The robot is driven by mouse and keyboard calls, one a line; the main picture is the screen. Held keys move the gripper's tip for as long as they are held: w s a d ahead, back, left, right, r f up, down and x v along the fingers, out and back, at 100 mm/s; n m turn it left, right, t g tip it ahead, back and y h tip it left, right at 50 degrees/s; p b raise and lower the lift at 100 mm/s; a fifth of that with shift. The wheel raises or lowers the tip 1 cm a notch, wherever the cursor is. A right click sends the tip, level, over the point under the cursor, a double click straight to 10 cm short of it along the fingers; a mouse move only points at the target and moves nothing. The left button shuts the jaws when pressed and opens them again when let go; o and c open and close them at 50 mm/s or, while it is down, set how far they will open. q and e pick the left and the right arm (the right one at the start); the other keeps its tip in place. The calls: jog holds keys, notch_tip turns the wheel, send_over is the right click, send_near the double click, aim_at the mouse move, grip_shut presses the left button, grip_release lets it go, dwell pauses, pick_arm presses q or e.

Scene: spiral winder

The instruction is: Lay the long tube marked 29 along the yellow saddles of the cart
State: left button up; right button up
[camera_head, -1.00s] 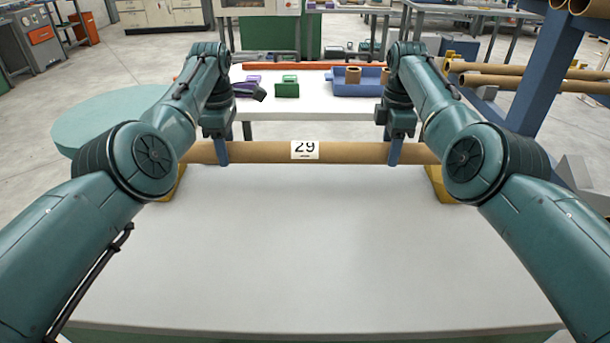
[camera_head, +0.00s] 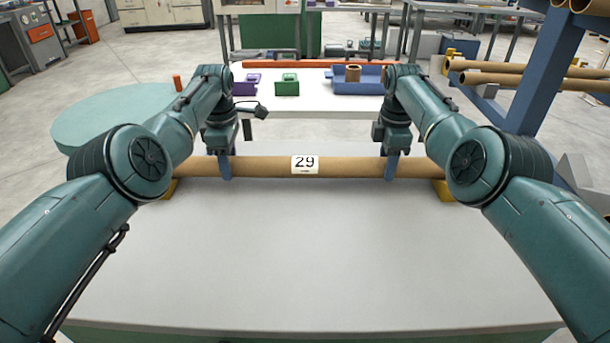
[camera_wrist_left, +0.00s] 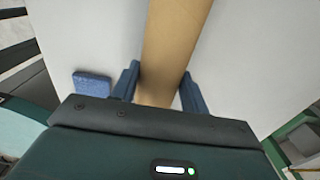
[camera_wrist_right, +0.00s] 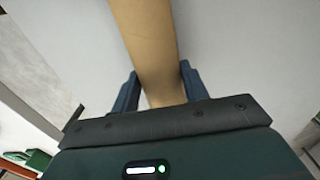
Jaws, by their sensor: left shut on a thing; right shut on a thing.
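The long brown tube with a white label marked 29 (camera_head: 305,165) lies level from left to right, over the far part of the white-topped cart (camera_head: 300,260). My left gripper (camera_head: 225,170) is shut on its left part and my right gripper (camera_head: 391,168) on its right part. In the left wrist view (camera_wrist_left: 160,88) and right wrist view (camera_wrist_right: 155,88) the tube runs between the blue fingers. A yellow saddle shows at the left (camera_head: 169,190) and another at the right (camera_head: 443,190), just under the tube. Whether the tube touches them I cannot tell. My forearms hide the tube's ends.
Behind stands a white table with a purple bin (camera_head: 245,84), a green bin (camera_head: 287,84), a blue tray (camera_head: 357,83) holding a short brown ring, and an orange bar (camera_head: 310,64). A blue rack (camera_head: 535,75) with brown tubes stands at the right. The cart top in front is clear.

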pick_arm(q)
jog(key=shift+f, duration=0.1)
pick_arm(e)
jog(key=shift+f, duration=0.1)
pick_arm(q)
jog(key=o, duration=1.2)
jog(key=shift+c, duration=0.2)
pick_arm(e)
jog(key=o, duration=1.2)
jog(key=shift+c, duration=0.2)
pick_arm(q)
notch_tip(320, 180, up, 7)
jog(key=shift+r, duration=0.2)
pick_arm(e)
notch_tip(320, 180, up, 8)
jog(key=shift+f, duration=0.25)
